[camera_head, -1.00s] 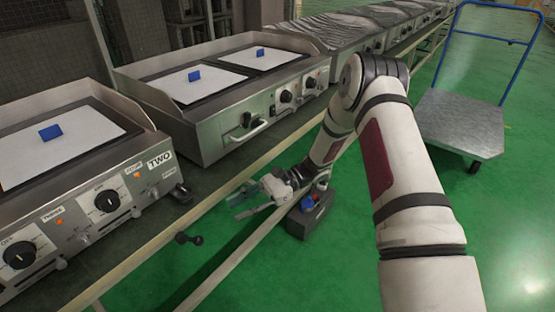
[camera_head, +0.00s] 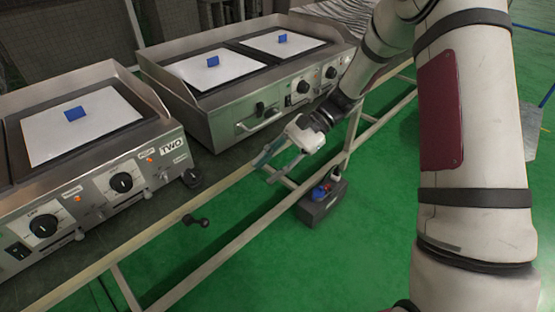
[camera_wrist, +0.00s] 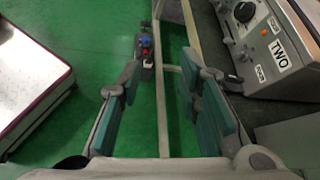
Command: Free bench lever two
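The heating unit marked TWO (camera_head: 100,150) stands on the bench at the left; its label also shows at the upper right of the wrist view (camera_wrist: 281,56). A black lever (camera_head: 196,220) sticks out at the bench's front edge below that unit. A second black piece (camera_head: 192,177) lies on the bench by the unit's right corner. I cannot tell which is bench lever two. My gripper (camera_head: 272,171) is right of both black pieces, near the front rail, touching neither. In the wrist view its teal-padded fingers (camera_wrist: 160,100) stand apart with nothing between them.
A second heating unit (camera_head: 225,120) with a front handle stands behind my gripper. The bench's front rail (camera_head: 150,250) runs diagonally below. A dark box (camera_head: 322,205) with red and blue items sits on the green floor. A cart platform (camera_wrist: 30,80) shows at the wrist view's left.

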